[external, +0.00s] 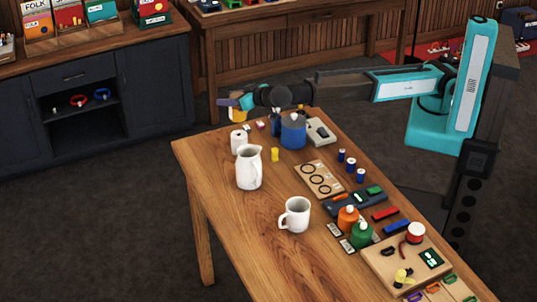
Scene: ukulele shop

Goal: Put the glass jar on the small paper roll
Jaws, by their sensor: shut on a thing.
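My gripper (236,101) is at the far left end of the wooden table, above its surface. It is shut on a small orange-and-white thing, which appears to be the glass jar (238,115); the fingers and the small size hide its details. A short white cylinder, which looks like the small paper roll (239,143), stands upright on the table just below the held jar in the picture. Whether the jar is directly over the roll or behind it, I cannot tell. A gap between them is hard to judge.
A white pitcher (249,170) stands close in front of the roll, with a small yellow cylinder (274,154) to its right. A blue pot (293,131) stands to the right, under my arm. A white mug (295,216) is nearer. The table's left front area is clear.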

